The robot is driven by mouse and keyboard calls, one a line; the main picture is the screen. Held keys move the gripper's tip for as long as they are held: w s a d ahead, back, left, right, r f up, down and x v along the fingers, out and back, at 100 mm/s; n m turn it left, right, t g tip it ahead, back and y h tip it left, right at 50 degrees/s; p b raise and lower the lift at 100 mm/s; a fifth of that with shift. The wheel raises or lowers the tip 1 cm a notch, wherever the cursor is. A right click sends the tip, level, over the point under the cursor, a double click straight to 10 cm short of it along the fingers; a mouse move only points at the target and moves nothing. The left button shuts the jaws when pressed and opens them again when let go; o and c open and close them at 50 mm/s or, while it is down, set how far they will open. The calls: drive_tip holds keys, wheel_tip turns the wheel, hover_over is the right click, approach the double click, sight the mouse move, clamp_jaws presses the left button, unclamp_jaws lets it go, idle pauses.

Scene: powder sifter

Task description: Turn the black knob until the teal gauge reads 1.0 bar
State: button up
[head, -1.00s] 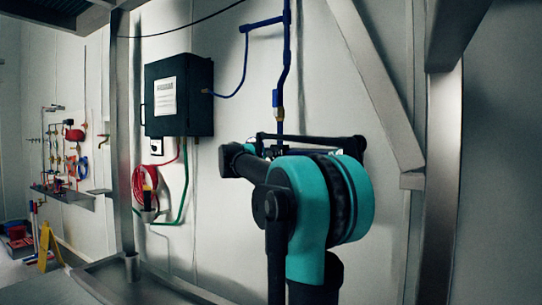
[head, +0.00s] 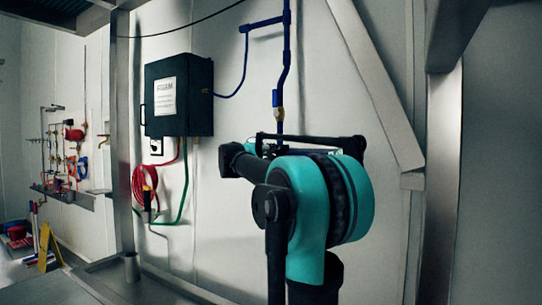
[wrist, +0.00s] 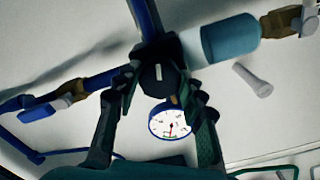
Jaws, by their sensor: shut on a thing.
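The black knob (wrist: 158,78) shows in the wrist view near the top middle, with a pale mark on its face. My gripper (wrist: 157,88) has one finger on each side of the knob and is shut on it. The gauge (wrist: 171,121) has a white round dial with a blue rim, just below the knob and between my fingers. Its red needle points roughly down, near a green band at the dial's bottom; the figures are too small to read. In the head view my teal and black arm hides the knob and gauge.
Blue pipes (head: 288,55) run down the wall, and a teal-and-white cylinder (wrist: 222,40) lies to the right of the knob. A dark box (head: 179,96) hangs on the wall at left. Metal posts (head: 121,150) and a diagonal brace (head: 375,85) frame the workspace.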

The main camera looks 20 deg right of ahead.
drive_tip(key=shift+n, duration=2.3)
drive_tip(key=o, duration=1.2)
drive_tip(key=shift+c, duration=0.2)
drive_tip(key=v, duration=1.2)
drive_tip(key=shift+f, duration=0.1)
